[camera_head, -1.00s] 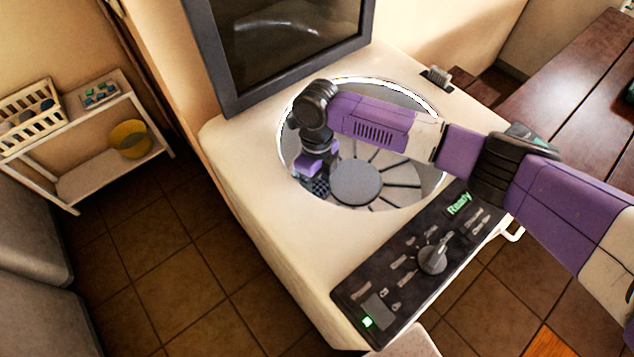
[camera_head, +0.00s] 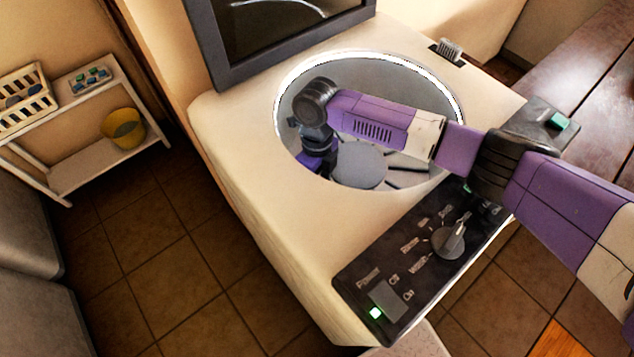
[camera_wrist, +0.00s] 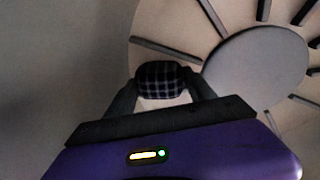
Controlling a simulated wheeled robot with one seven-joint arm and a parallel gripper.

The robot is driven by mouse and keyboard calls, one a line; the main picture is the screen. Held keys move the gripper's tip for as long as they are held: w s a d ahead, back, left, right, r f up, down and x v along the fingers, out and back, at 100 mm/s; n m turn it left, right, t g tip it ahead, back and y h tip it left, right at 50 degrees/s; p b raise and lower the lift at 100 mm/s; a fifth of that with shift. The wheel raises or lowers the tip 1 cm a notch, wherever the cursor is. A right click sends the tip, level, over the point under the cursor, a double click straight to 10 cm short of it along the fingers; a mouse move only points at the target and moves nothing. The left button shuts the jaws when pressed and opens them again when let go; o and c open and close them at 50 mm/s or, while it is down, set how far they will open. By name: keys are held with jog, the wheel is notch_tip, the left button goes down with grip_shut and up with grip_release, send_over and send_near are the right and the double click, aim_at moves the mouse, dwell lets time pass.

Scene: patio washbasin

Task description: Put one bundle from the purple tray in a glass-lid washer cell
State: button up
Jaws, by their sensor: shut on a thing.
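The washer (camera_head: 235,170) is a cream top-loader with its dark-framed lid (camera_head: 285,35) raised. My gripper (camera_head: 316,165) reaches down into the round drum opening at its left side. In the wrist view, my gripper (camera_wrist: 160,92) is shut on a dark checked cloth bundle (camera_wrist: 161,74) with a pale part below it. The bundle is inside the drum, over the cells beside the round grey hub (camera_wrist: 258,68). Thin dark dividers (camera_wrist: 165,48) fan out from the hub. Whether the bundle touches the drum floor I cannot tell. The purple tray is not in view.
A control panel (camera_head: 420,255) with a knob lies along the washer's front edge. A white shelf (camera_head: 90,165) at the left holds a slatted basket (camera_head: 27,98), a small tray (camera_head: 90,80) and a yellow bucket (camera_head: 123,128). A wooden table (camera_head: 580,90) stands at the right.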

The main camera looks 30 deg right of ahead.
jog(key=o, duration=1.7)
jog(key=r, duration=0.5)
jog(key=w+r+b, duration=0.1)
jog(key=r, duration=0.1)
jog(key=shift+d+r, duration=0.4)
jog(key=shift+d, duration=0.1)
